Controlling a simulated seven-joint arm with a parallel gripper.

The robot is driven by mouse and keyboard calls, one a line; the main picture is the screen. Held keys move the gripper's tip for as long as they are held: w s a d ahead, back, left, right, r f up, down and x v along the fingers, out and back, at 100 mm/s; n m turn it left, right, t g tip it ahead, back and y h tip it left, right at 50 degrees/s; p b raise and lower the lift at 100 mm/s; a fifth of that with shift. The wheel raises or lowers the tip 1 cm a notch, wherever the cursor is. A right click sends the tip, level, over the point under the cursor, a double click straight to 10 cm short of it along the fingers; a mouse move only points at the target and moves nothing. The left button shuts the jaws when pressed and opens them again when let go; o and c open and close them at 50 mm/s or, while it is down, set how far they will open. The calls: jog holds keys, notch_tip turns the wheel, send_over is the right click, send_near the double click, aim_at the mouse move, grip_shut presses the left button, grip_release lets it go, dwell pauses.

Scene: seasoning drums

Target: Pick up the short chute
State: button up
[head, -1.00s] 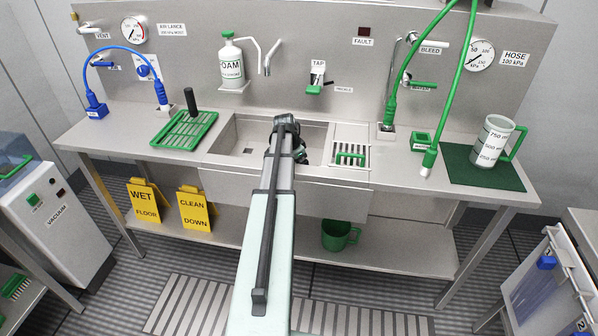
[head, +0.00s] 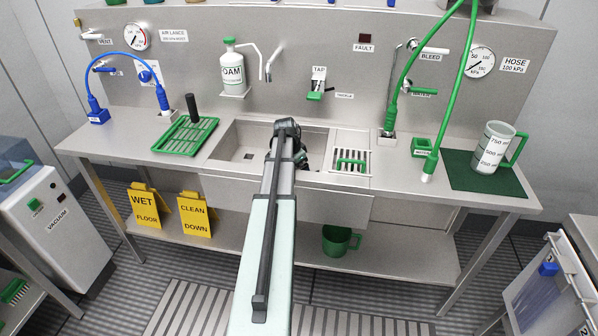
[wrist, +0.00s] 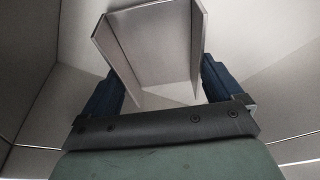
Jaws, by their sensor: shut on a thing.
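The short chute (wrist: 155,42) is a pale grey metal channel with a flat floor and raised side walls. In the wrist view it sits between the two dark blue fingers of my gripper (wrist: 160,78), which is shut on it. In the head view my arm reaches into the sink (head: 232,150) area, and the arm hides the chute and most of the gripper.
A measuring jug (head: 490,150) stands on a green mat (head: 470,180) further right. The foam bottle (head: 233,75) hangs behind.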

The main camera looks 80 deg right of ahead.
notch_tip(320, 180, up, 17)
jog(key=w+a+r+n+t, duration=0.1)
jog(key=w+a+r+n, duration=0.15)
jog(key=w, duration=1.25)
jog(key=w+a+r+n, duration=0.2)
jog(key=w+r, duration=0.1)
jog(key=w, duration=1.1)
jog(key=w+a+r+n+t, duration=0.1)
jog(key=w+a+r+n, duration=0.15)
jog(key=w, duration=1.25)
jog(key=shift+w+d+f+n+h, duration=0.15)
jog(key=shift+f+n, duration=0.2)
jog(key=shift+f, duration=1.2)
jog(key=shift+s+d+f+n+h, duration=0.1)
jog(key=shift+f+n, duration=0.2)
jog(key=shift+f, duration=1.2)
jog(key=shift+w+d+f+n+h, duration=0.15)
jog(key=shift+f+n, duration=0.2)
jog(key=shift+f, duration=1.2)
jog(key=shift+s+f, duration=0.1)
jog(key=shift+f, duration=0.05)
jog(key=o, duration=0.9)
